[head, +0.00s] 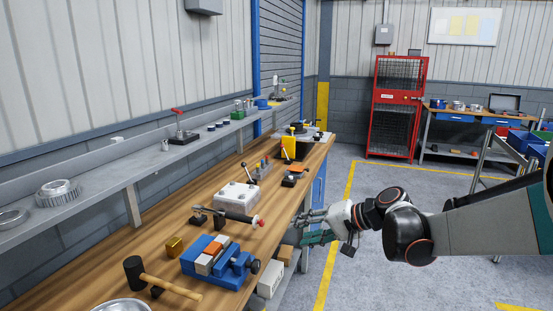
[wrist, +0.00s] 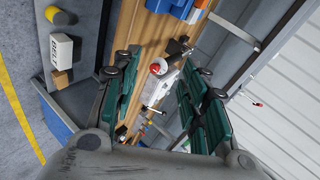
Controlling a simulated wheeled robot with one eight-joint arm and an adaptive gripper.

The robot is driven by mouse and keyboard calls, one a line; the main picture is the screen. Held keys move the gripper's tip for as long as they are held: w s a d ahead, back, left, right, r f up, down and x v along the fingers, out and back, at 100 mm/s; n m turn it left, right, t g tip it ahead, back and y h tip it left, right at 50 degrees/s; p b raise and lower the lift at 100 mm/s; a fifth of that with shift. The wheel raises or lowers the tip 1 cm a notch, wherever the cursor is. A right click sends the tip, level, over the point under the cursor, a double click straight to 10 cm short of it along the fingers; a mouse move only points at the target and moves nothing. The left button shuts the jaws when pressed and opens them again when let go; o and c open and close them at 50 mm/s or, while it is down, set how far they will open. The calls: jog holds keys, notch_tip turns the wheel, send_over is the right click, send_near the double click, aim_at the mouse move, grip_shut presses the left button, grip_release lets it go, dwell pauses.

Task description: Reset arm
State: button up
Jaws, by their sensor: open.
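My gripper (head: 303,229) is at the end of my arm, which reaches in from the right in the head view. It hangs over the aisle just off the front edge of the wooden workbench (head: 173,221). In the wrist view my gripper (wrist: 160,100) has its two green fingers spread wide apart with nothing held between them. Beyond the fingers the bench top, a red-tipped tool and a white block show.
A shelf (head: 95,205) runs behind. A red cage cabinet (head: 395,108) stands farther back. Floor right of the bench is open.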

jog(key=s+d+n+h, duration=0.1)
jog(key=s+d+h, duration=0.2)
jog(key=s, duration=0.6)
jog(key=s+d+n+t+h, duration=0.1)
jog(key=s+d+h, duration=0.3)
jog(key=s, duration=0.6)
jog(key=s+d+f+n+h, duration=0.1)
jog(key=s+d+h, duration=0.2)
jog(key=s, duration=0.6)
jog(key=shift+s+d, duration=0.3)
jog(key=shift+d, duration=0.85)
